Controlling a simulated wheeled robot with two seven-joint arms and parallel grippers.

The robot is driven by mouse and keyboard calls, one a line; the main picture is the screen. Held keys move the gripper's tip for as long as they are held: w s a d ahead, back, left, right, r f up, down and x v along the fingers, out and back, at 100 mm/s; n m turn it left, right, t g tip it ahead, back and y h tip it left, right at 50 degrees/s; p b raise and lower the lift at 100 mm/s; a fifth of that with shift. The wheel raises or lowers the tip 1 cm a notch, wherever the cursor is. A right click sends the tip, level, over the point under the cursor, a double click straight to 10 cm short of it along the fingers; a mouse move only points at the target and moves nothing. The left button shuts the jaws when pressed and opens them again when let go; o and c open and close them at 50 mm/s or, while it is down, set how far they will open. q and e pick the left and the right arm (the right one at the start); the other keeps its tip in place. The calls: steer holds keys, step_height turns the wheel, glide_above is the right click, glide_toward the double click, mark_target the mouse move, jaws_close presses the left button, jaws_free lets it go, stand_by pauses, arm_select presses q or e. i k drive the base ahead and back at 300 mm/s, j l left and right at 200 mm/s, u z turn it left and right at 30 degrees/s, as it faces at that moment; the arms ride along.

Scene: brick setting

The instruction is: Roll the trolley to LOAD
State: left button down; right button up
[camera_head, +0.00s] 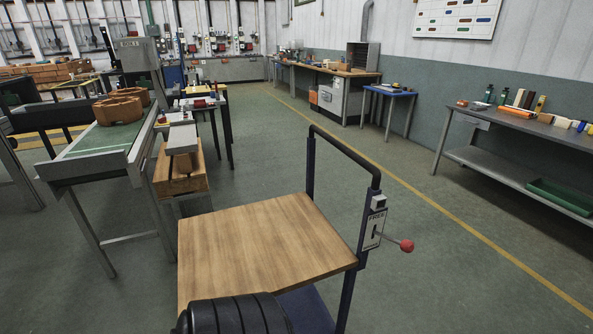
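The trolley (262,243) stands in front of me at the bottom centre, with a light wooden top. Its dark push handle (345,152) rises at the far right side of the top. On the handle's right post is a small panel reading FREE (374,228), with a lever ending in a red knob (406,246). A black ribbed rounded object (233,315) covers the trolley's near edge; I cannot tell what it is. The trolley's wheels are hidden. I see no readable LOAD marking. Neither gripper shows.
A grey bench (510,121) lines the right wall. A yellow floor line (440,202) runs along open floor right of the trolley. A blue-topped table (390,91) stands farther back.

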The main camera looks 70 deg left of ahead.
mark_target(282, 246)
steer(key=u, duration=2.6)
